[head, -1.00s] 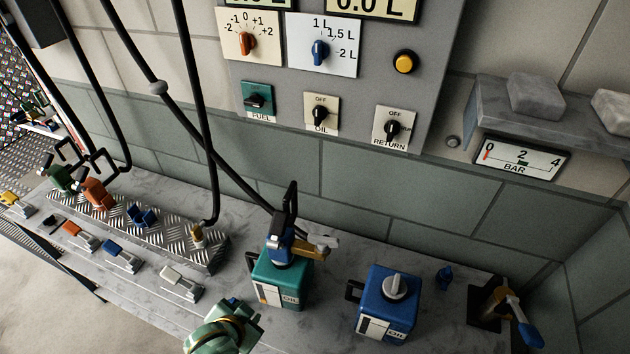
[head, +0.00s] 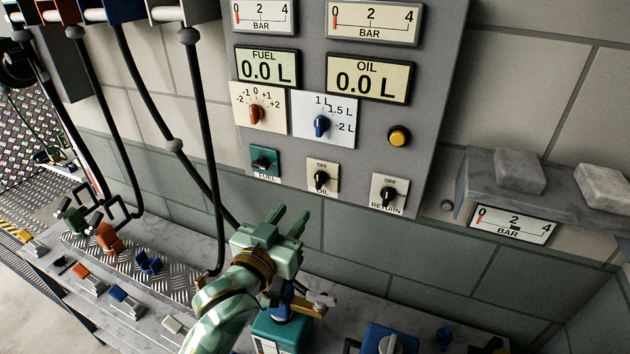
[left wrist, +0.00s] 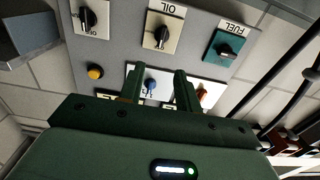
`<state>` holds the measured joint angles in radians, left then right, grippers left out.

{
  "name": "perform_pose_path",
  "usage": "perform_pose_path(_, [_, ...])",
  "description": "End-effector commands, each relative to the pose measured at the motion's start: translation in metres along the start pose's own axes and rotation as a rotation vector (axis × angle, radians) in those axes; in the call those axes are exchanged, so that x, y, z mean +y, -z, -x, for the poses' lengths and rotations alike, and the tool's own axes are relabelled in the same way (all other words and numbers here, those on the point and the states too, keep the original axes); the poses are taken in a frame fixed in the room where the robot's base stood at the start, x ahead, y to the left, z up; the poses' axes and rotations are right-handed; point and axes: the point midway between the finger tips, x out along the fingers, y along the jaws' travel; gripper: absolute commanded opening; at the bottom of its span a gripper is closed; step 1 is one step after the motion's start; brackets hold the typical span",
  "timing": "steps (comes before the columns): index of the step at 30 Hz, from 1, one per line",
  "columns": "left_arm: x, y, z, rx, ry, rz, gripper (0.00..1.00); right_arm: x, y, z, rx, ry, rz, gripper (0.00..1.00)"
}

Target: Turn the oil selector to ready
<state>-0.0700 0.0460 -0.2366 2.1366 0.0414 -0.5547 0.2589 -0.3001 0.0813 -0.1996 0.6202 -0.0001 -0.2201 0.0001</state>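The oil selector (head: 320,181) is a black knob on a cream plate marked OFF and OIL, low on the grey wall panel. Its knob stands roughly upright in the head view; the rest of its lettering is too small to read. It also shows in the left wrist view (left wrist: 161,35), upside down. My left gripper (head: 289,220) is below and left of the selector, apart from it. Its two fingers are parted with nothing between them, and in the left wrist view (left wrist: 157,88) they point toward the panel. My right gripper is not in view.
The fuel selector (head: 264,161) is left of the oil one, the return selector (head: 389,193) right. A yellow button (head: 399,136) and blue dial (head: 321,124) sit above. Below my left gripper stands a green oil can (head: 284,335). A stone shelf (head: 540,190) juts out at right.

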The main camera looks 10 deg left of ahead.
Motion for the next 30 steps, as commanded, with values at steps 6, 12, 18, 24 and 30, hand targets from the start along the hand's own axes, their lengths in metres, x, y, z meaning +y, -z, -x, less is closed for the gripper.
perform_pose_path(6, [0.0,0.0,-0.058,-0.001,0.001,-0.002,0.34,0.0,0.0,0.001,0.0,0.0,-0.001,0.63])
perform_pose_path(12, [0.0,0.0,-0.1,-0.002,0.0,-0.002,0.34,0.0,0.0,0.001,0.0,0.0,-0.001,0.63])
perform_pose_path(18, [0.0,-0.001,-0.12,-0.002,0.001,-0.003,0.34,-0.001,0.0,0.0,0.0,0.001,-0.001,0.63])
perform_pose_path(24, [0.0,-0.001,-0.123,-0.003,0.001,-0.003,0.34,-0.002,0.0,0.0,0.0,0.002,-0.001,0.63])
perform_pose_path(30, [0.0,-0.001,-0.123,-0.003,0.001,-0.003,0.11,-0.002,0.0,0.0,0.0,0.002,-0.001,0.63])
